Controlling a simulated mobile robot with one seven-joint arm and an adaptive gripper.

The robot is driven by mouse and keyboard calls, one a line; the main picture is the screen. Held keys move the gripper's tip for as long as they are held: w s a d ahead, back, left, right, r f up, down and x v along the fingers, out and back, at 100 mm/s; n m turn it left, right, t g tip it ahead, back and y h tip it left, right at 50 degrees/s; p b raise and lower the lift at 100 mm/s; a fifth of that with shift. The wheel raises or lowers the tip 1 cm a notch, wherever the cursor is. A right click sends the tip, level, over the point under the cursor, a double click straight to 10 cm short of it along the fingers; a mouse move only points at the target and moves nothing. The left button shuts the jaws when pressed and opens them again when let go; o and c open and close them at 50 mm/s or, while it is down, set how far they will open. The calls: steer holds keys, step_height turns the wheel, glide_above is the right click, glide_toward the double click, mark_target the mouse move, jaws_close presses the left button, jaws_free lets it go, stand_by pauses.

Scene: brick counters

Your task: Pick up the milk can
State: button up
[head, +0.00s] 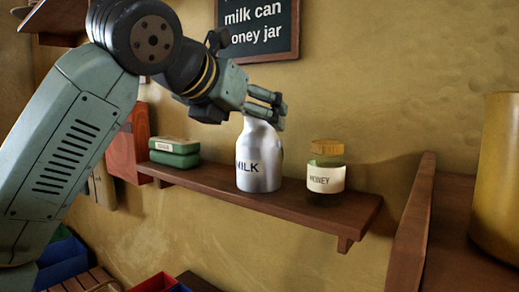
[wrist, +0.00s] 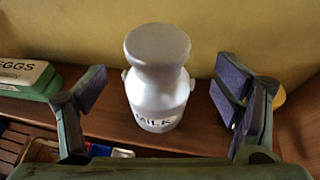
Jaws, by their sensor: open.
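The milk can (head: 260,160) is a silvery metal can with a "MILK" label, standing upright on a brown wooden wall shelf (head: 345,209). In the head view my gripper (head: 272,108) is at the top of the can and hides part of its neck and lid. In the wrist view the can (wrist: 157,80) stands between the two spread fingers of my gripper (wrist: 160,103), with a visible gap on each side. My gripper is open and holds nothing.
A honey jar (head: 325,172) stands right of the can on the shelf. A green egg box (head: 175,152) lies to the left, also in the wrist view (wrist: 27,78). A chalkboard (head: 258,28) hangs above. A yellow container (head: 500,180) stands at far right.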

mark_target(260, 124)
steer(key=p+x, duration=0.2)
steer(key=x, duration=0.3)
steer(key=shift+w, duration=0.15)
steer(key=shift+a, duration=0.1)
jaws_close()
stand_by(0.9)
